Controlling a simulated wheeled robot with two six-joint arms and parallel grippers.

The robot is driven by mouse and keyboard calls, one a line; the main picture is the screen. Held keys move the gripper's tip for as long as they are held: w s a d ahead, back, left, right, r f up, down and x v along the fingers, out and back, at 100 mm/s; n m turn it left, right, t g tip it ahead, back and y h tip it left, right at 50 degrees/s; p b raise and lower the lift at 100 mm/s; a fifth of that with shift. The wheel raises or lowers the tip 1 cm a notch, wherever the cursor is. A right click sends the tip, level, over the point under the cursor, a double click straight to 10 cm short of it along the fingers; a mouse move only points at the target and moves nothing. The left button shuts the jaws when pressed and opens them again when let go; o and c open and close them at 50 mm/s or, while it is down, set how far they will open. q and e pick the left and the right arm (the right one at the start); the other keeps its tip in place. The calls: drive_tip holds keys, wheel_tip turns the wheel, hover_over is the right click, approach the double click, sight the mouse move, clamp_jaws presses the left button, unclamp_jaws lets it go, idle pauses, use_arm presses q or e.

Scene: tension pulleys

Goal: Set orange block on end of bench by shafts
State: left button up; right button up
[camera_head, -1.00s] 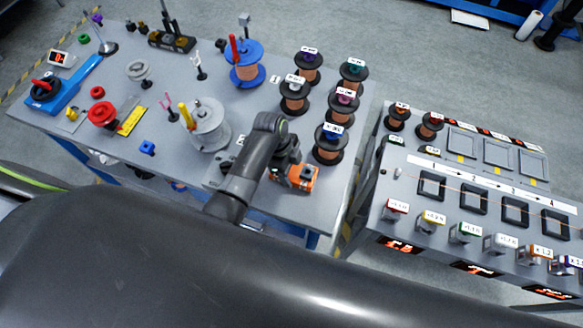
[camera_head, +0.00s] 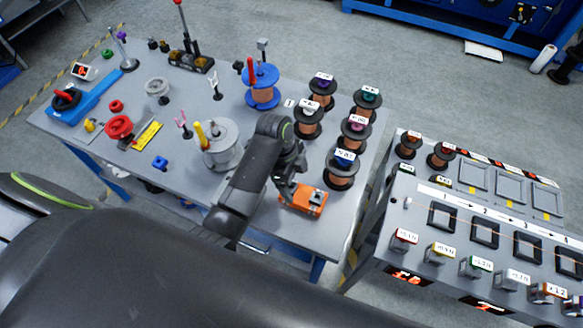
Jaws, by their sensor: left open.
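The orange block (camera_head: 309,201), with dark and light marks on its top, sits at the near right part of the grey bench (camera_head: 262,222). My left gripper (camera_head: 287,193) is open, just above and to the left of the block, overlapping its left end in the picture. Whether the fingers touch it cannot be told. Which parts are the shafts is not clear; upright rods stand at the back, such as a thin red-tipped post (camera_head: 183,25). My right gripper is not in view.
Several copper wire spools (camera_head: 340,172) stand right behind the block. A silver spool (camera_head: 222,150) with a yellow handle stands left of my arm. A second table (camera_head: 415,222) with black frames lies to the right across a gap. The bench's near right corner is clear.

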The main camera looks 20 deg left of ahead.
sight(291, 189)
use_arm(q)
drive_tip(key=shift+v, duration=2.55)
